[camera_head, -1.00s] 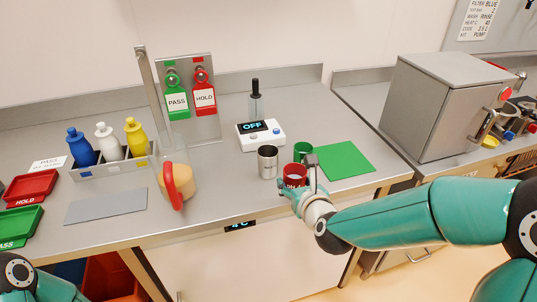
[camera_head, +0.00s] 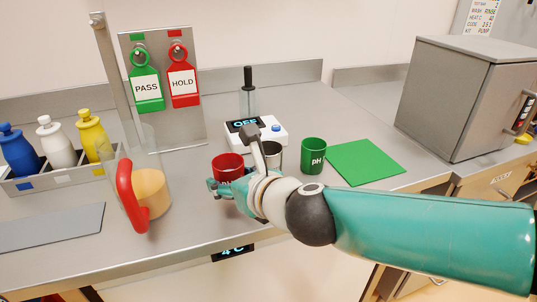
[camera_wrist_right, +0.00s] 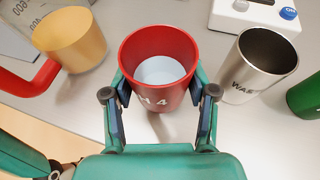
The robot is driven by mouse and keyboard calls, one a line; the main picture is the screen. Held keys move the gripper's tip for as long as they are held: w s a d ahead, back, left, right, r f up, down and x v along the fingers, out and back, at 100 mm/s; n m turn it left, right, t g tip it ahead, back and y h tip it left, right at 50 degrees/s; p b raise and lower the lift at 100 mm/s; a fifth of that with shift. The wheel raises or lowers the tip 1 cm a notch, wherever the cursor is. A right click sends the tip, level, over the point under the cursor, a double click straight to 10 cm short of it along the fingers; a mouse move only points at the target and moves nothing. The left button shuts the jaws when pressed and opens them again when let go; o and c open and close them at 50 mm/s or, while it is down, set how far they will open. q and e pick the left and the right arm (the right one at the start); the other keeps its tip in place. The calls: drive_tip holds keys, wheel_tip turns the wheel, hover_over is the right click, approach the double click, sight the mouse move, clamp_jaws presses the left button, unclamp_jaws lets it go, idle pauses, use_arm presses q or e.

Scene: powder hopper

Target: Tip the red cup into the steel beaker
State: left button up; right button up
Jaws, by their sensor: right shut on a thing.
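The red cup (camera_head: 228,167) is upright in my right gripper (camera_head: 238,186), whose fingers are shut on its two sides. In the right wrist view the cup (camera_wrist_right: 160,85) holds pale material and carries white lettering, partly seen. The steel beaker (camera_head: 275,158) stands just right of the cup in the head view, partly hidden by my gripper. The right wrist view shows the beaker (camera_wrist_right: 262,65) upright and apart from the cup, with dark lettering. I cannot tell how high the cup is above the bench.
A green pH cup (camera_head: 313,156) and green mat (camera_head: 364,163) lie right of the beaker. Behind is a white device (camera_head: 268,138) reading OFF. A clear jug with a red handle (camera_head: 131,195) stands left of the red cup. A grey cabinet (camera_head: 460,95) is at right.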

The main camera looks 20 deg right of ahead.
drive_tip(key=shift+a+r+b, duration=0.25)
drive_tip(key=shift+a+b, duration=0.05)
drive_tip(key=shift+a, duration=0.2)
drive_tip(key=shift+d, duration=0.1)
drive_tip(key=shift+w+d+r+g+y+p, duration=0.1)
drive_tip(key=shift+d+r+g+y+p, duration=0.25)
drive_tip(key=shift+p, duration=0.25)
drive_tip(key=m+p, duration=0.1)
drive_tip(key=p, duration=0.1)
drive_tip(key=d+r+m+y+p, duration=0.1)
drive_tip(key=p, duration=0.1)
drive_tip(key=shift+w+d+g, duration=0.1)
drive_tip(key=shift+w+g, duration=0.25)
drive_tip(key=shift+w, duration=0.05)
drive_tip(key=r+m+p, duration=0.1)
drive_tip(key=p, duration=0.2)
drive_tip(key=w+d+r+y+p, duration=0.1)
drive_tip(key=p, duration=0.2)
drive_tip(key=d+r+m+y+p, duration=0.1)
drive_tip(key=r+p, duration=0.1)
drive_tip(key=p, duration=0.1)
drive_tip(key=shift+w+d+m+g, duration=0.15)
drive_tip(key=shift+w+m+g, duration=0.05)
drive_tip(key=shift+m+g, duration=0.1)
drive_tip(key=shift+d+r+p, duration=0.1)
drive_tip(key=shift+r+p, duration=0.1)
drive_tip(key=shift+p, duration=0.55)
